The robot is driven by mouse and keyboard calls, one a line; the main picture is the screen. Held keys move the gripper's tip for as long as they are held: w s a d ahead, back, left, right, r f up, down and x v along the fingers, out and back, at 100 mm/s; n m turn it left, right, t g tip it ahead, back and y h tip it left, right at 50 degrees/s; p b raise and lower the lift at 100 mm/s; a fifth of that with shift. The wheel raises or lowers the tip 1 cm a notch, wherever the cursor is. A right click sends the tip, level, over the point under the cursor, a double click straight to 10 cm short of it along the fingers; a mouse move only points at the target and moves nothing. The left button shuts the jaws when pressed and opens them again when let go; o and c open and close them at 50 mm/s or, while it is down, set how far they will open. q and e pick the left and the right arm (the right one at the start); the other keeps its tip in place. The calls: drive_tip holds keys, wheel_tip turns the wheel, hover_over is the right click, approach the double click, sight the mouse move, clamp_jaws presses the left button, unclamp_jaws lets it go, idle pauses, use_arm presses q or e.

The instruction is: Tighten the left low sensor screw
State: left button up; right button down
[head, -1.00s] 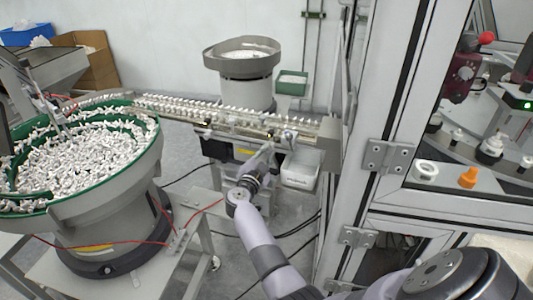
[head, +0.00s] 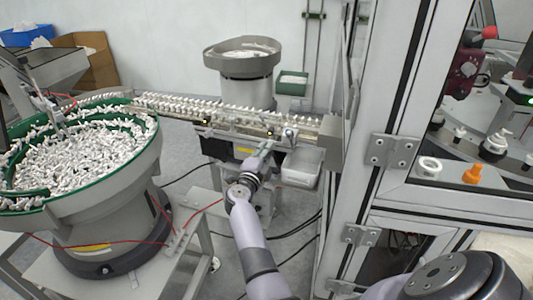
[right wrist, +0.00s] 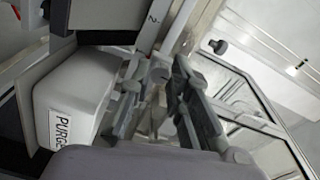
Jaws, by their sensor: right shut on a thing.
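My right gripper (head: 268,146) reaches up to the front underside of the feed track (head: 170,104), just below a small yellow-and-black sensor (head: 270,132). A second such sensor (head: 207,122) sits further left on the track. In the right wrist view the gripper's two grey fingers (right wrist: 160,78) are closed around a small dark knob-like part between their tips, which looks like a sensor screw. The fingers hide most of it, and its thread does not show. My left gripper is not in view.
A pale bin (head: 301,168) hangs right of my gripper; its PURGE label (right wrist: 60,128) shows in the wrist view. A large bowl feeder (head: 110,205) stands left, a second bowl (head: 242,62) behind the track. The machine frame (head: 385,130) blocks the right side.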

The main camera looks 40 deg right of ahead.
drive_tip(key=shift+f, duration=0.1)
idle(0.4)
drive_tip(key=c, duration=1.5)
unclamp_jaws()
